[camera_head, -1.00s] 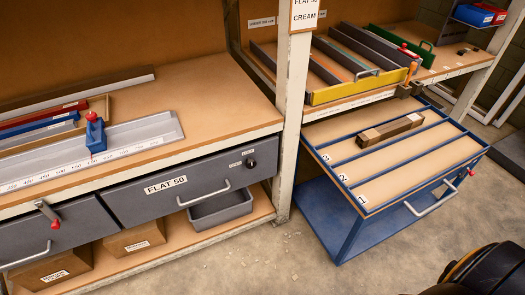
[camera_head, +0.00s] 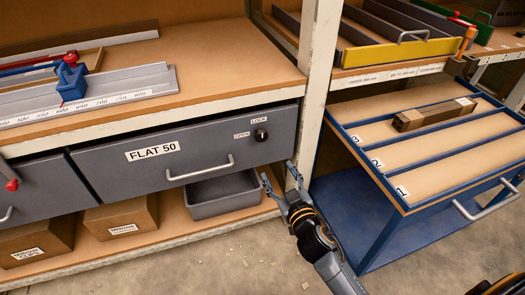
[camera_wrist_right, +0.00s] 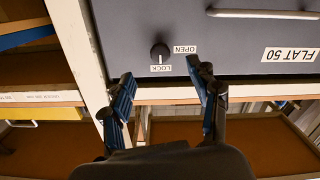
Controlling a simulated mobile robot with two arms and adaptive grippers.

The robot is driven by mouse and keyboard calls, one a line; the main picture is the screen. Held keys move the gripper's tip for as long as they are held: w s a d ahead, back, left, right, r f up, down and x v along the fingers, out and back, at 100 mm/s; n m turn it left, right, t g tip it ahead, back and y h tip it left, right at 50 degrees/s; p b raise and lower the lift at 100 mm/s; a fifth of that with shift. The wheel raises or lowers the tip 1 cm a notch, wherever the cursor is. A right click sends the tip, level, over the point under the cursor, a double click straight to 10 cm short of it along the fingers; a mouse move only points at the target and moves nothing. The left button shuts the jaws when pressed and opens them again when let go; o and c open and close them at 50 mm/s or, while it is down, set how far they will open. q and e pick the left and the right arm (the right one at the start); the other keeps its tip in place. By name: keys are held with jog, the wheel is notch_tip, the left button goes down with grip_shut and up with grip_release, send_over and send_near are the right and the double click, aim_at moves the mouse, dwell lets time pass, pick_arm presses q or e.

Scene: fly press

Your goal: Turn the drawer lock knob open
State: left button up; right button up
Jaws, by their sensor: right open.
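The black drawer lock knob (camera_head: 261,134) sits at the right end of the grey FLAT 50 drawer (camera_head: 110,172), between the OPEN label (camera_head: 242,135) and the LOCK label (camera_head: 259,120). It also shows in the right wrist view (camera_wrist_right: 160,52), where its light pointer mark seems to face the LOCK label (camera_wrist_right: 161,69). The drawer is shut. My right gripper (camera_head: 279,174) is open and empty, below the knob and apart from it. In the right wrist view, its two fingertips (camera_wrist_right: 160,72) stand on either side of the knob's line. My left gripper is not in view.
The drawer handle (camera_head: 199,170) sticks out left of the knob. A pale bench post (camera_head: 318,75) stands close right of my gripper. A grey bin (camera_head: 222,194) is on the shelf below. A blue trolley (camera_head: 395,235) with a wooden block (camera_head: 434,114) stands to the right.

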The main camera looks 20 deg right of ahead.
aim_at(262, 137)
jog(key=shift+t, duration=0.3)
jog(key=w, duration=0.4)
jog(key=w+r+b, duration=0.1)
jog(key=w, duration=0.4)
jog(key=w+r, duration=0.1)
jog(key=w, duration=0.4)
jog(key=shift+a+b, duration=0.25)
jog(key=shift+b, duration=0.1)
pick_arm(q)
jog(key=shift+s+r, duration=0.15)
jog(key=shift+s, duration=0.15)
pick_arm(e)
grip_shut()
